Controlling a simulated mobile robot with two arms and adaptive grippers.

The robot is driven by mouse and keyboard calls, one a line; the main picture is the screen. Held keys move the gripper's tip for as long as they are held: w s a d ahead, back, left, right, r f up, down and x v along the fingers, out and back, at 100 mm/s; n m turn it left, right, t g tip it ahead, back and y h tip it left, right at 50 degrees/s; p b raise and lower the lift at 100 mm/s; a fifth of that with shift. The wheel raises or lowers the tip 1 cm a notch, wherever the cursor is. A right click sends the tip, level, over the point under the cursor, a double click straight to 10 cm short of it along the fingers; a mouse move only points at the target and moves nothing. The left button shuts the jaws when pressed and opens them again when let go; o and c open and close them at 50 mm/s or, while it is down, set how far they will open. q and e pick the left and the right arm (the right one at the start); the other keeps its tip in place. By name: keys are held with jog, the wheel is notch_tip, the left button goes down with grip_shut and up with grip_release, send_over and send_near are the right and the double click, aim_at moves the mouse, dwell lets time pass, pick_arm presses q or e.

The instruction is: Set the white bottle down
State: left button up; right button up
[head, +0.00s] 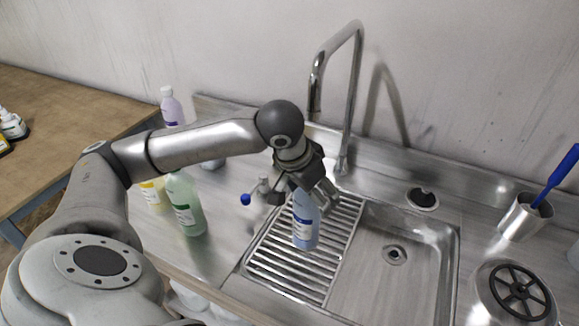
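My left gripper (312,184) is around the top of a light blue bottle (305,232) with a white and blue label. The bottle is upright over the metal drain rack (340,232); I cannot tell whether its base touches the slats. The gripper hides its cap and neck. This bottle looks pale blue, not white. A white bottle (12,125) with a dark label stands on the wooden table at the far left. My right gripper is not in view.
Green (186,205), yellow (154,194) and lilac (171,107) bottles stand left of the rack. A tall faucet (350,90) rises behind it. The empty sink basin (385,285) is to the right, with a metal cup (520,218) holding a blue-handled brush beyond.

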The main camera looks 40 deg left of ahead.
pick_arm(q)
jog(key=v, duration=0.5)
jog(key=shift+w+r, duration=0.1)
jog(key=shift+r, duration=0.2)
jog(key=s+a+b, duration=0.2)
jog(key=s+b, duration=0.7)
jog(key=s, duration=0.3)
